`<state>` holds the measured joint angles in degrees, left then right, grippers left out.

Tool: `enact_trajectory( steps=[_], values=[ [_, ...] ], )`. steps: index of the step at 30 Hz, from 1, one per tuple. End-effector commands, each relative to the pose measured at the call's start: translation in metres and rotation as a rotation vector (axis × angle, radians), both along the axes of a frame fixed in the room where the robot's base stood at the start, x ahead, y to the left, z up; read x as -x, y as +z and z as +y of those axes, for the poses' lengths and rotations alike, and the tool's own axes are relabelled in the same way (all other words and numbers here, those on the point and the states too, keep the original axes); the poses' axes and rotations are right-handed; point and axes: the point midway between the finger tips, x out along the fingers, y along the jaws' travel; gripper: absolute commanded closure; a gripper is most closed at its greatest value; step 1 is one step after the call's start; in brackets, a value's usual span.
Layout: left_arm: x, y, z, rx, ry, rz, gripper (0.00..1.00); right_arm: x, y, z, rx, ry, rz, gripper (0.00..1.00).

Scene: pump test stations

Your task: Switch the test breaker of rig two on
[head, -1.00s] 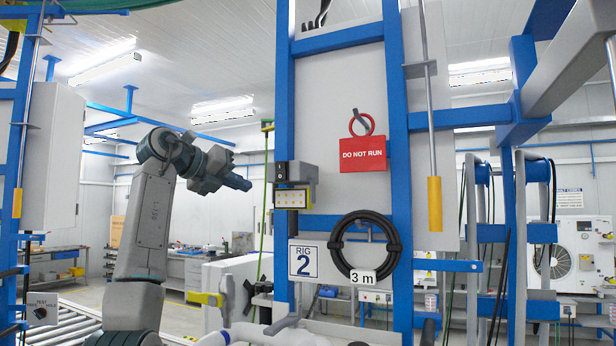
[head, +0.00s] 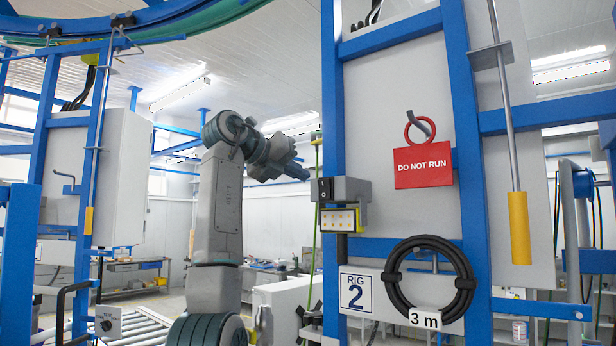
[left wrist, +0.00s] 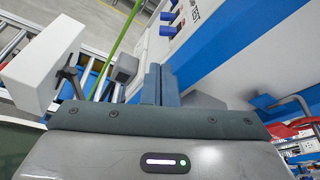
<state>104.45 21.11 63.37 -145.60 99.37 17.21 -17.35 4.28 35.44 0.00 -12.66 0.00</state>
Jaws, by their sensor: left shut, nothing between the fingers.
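A plate marked RIG 2 (head: 357,292) is on the blue frame right of centre in the head view. A red DO NOT RUN tag (head: 423,165) hangs from a hook above it. My right gripper is not seen.
A black coiled hose marked 3 m (head: 400,290) hangs beside the plate. A grey box with a lit panel (head: 339,219) juts from the post. A yellow-sleeved rod (head: 519,228) hangs at right. A white cabinet (head: 122,178) and a TEST selector box (head: 107,324) are at left.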

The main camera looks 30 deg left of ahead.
Motion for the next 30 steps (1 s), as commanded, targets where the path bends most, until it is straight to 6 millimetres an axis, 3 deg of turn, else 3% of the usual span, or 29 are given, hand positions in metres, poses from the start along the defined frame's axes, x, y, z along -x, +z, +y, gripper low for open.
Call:
enact_trajectory(
  steps=[9, 15, 30],
  values=[
    [-0.054, -0.013, -0.017, 0.000, -0.002, 0.002, 1.00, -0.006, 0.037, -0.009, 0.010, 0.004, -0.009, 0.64],
    [-0.074, -0.022, -0.023, 0.001, -0.001, 0.002, 1.00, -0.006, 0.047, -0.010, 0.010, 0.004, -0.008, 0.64],
    [-0.079, -0.025, -0.023, 0.000, 0.000, 0.000, 1.00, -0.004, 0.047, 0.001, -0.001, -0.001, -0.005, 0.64]
  ],
)
